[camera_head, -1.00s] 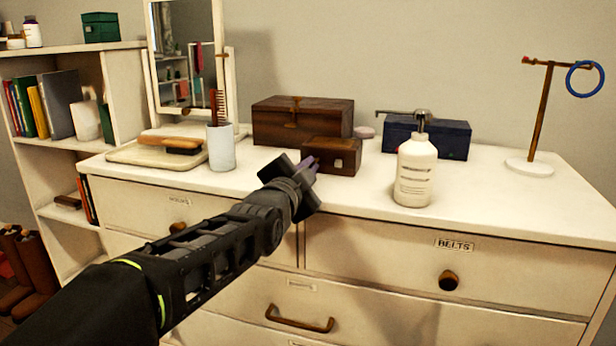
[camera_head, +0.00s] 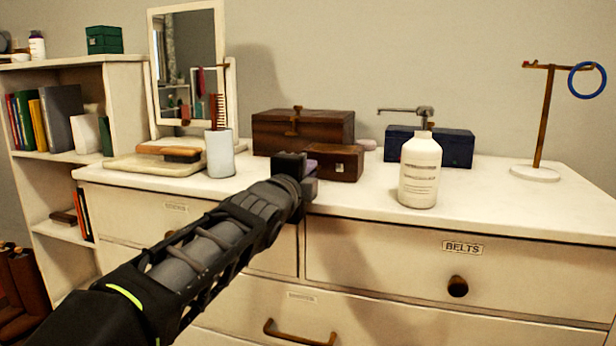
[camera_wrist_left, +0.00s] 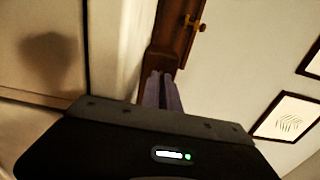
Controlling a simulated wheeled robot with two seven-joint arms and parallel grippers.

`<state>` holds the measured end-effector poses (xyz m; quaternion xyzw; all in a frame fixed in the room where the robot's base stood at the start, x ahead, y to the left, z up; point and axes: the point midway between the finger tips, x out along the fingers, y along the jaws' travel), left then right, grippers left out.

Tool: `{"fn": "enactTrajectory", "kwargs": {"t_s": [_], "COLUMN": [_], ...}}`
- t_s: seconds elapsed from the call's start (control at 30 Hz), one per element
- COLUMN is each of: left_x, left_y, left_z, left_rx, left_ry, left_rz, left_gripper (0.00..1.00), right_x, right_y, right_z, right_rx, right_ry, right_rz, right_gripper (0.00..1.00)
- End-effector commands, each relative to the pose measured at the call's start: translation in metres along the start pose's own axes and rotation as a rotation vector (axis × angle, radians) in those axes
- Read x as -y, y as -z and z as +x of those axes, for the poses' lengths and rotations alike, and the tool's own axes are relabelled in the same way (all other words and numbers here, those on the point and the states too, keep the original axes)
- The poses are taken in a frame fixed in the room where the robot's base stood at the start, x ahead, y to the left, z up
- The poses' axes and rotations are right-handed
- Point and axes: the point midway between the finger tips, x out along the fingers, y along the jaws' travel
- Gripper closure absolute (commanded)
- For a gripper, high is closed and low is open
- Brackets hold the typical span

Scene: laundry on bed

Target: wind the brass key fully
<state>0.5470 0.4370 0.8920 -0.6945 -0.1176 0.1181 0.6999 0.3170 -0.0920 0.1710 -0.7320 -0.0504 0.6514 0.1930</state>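A large dark wooden box (camera_head: 330,130) stands on the dresser with a brass T-shaped fitting (camera_head: 295,120) on its front. I cannot tell whether this is the key or a clasp. The fitting also shows in the left wrist view (camera_wrist_left: 198,25). A smaller brown box (camera_head: 338,163) with a small metal plate sits in front of the large one. My left gripper (camera_wrist_left: 162,88) is just left of and in front of the small box, pointing toward the boxes. Its purple fingers look close together with nothing seen between them. The right gripper is out of view.
A white pump bottle (camera_head: 420,175) stands right of the small box, before a blue box (camera_head: 450,145). A cup with a comb (camera_head: 220,152), a brush (camera_head: 170,153) and a mirror (camera_head: 187,65) are left. A hook stand (camera_head: 541,120) is far right.

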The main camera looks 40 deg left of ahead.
Motion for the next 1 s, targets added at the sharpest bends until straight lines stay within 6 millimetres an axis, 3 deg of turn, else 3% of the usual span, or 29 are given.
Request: {"fn": "enactTrajectory", "kwargs": {"t_s": [0.37,0.67,1.0], "left_x": [-0.0008,-0.0004,0.0006], "left_y": [-0.0002,-0.0001,0.0002], "left_z": [0.0002,0.0001,-0.0034], "left_rx": [0.000,0.000,0.000], "left_ry": [-0.002,-0.001,-0.001], "left_rz": [0.009,0.008,0.008], "left_gripper": [1.00,0.73,0.73], "right_x": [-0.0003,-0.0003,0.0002], "right_y": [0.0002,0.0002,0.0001], "right_z": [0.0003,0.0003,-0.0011], "right_rx": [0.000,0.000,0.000], "right_ry": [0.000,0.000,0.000], "right_rz": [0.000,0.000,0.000], "right_gripper": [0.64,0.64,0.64]}}
